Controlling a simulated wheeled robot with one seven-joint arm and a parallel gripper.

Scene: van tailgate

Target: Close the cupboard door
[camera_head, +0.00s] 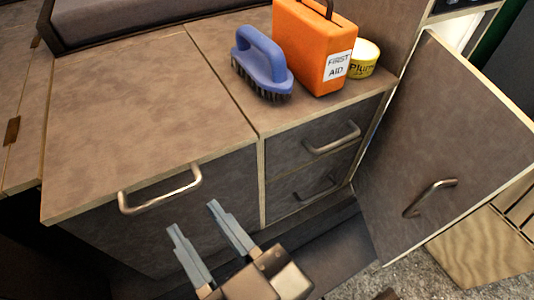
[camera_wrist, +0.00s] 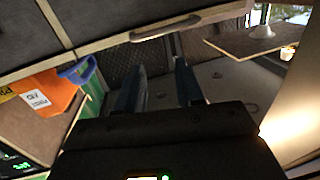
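The cupboard door (camera_head: 450,140) stands swung open at the right in the head view. It is a brown-grey panel with a light edge and a curved metal handle (camera_head: 430,198) on its face. My gripper (camera_head: 193,222) is at the lower middle, in front of the cabinet, to the left of the door and apart from it. Its two fingers are spread with nothing between them. The wrist view also shows the fingers (camera_wrist: 160,85) apart and empty. I cannot make out the cupboard door for certain in the wrist view.
Drawers with metal handles (camera_head: 332,138) sit left of the door. A blue brush (camera_head: 262,62), an orange first aid box (camera_head: 312,45) and a yellow tin (camera_head: 363,58) stand on the counter (camera_head: 130,110). A wooden panel (camera_head: 480,250) lies low at the right.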

